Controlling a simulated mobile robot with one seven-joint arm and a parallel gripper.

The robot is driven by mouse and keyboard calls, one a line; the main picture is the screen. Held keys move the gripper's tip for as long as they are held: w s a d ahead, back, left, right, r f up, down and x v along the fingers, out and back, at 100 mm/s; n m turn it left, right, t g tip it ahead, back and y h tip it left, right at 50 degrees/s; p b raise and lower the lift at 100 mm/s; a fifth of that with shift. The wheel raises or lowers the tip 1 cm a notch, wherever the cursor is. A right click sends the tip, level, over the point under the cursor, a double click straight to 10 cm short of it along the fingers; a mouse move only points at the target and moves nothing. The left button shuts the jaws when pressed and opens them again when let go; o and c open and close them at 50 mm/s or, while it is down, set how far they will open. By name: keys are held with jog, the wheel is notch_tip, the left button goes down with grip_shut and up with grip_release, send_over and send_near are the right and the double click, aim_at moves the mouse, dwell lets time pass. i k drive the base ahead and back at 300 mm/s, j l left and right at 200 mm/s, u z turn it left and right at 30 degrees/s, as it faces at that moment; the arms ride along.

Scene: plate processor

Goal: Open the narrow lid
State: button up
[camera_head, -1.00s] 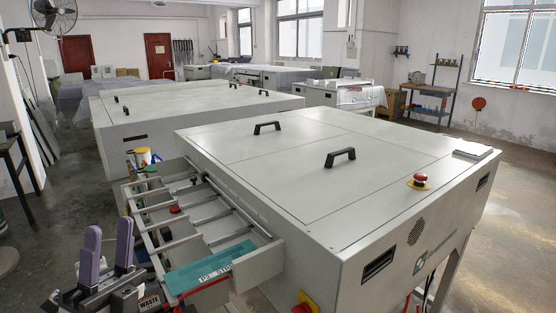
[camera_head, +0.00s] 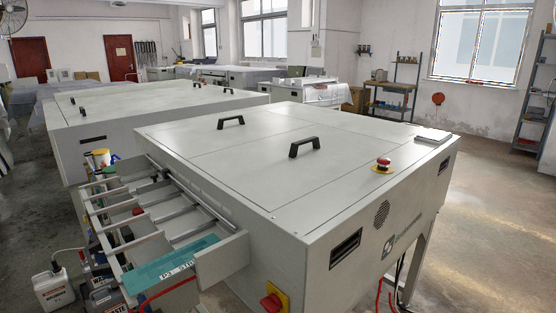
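The large pale machine (camera_head: 300,240) fills the middle of the view. Thin seams divide its flat top into panels. The far-left panel (camera_head: 190,137) carries a black handle (camera_head: 231,121) and looks like the narrower lid. The nearer panel (camera_head: 262,178) carries a second black handle (camera_head: 305,147) and looks wider. Both panels lie flush and shut. My gripper is not in view now.
A red emergency button (camera_head: 383,164) and a flat pale item (camera_head: 433,135) sit on the top's right side. An open rack (camera_head: 155,235) juts from the machine's left side. A red-and-yellow switch (camera_head: 274,300) is on the front. Floor (camera_head: 490,240) at right is clear.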

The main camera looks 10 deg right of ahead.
aim_at(402, 133)
jog(key=i+l, duration=0.15)
jog(key=l, duration=0.35)
jog(key=i+l+u, duration=0.15)
jog(key=l, duration=0.8)
jog(key=i+l+u, duration=0.1)
jog(key=l, duration=0.45)
jog(key=i+l+u, duration=0.2)
jog(key=l, duration=0.55)
jog(key=i+l+u, duration=0.15)
jog(key=l, duration=0.6)
jog(key=i+l+u, duration=0.2)
jog(key=l, duration=0.6)
jog(key=l+u, duration=0.15)
jog(key=l, duration=0.65)
jog(key=l+u, duration=0.2)
jog(key=l, duration=0.6)
jog(key=l+u, duration=0.15)
jog(key=l, duration=0.65)
jog(key=k+l+u, duration=0.2)
jog(key=l, duration=0.6)
jog(key=k+l+u, duration=0.15)
jog(key=l, duration=0.65)
jog(key=i, duration=0.05)
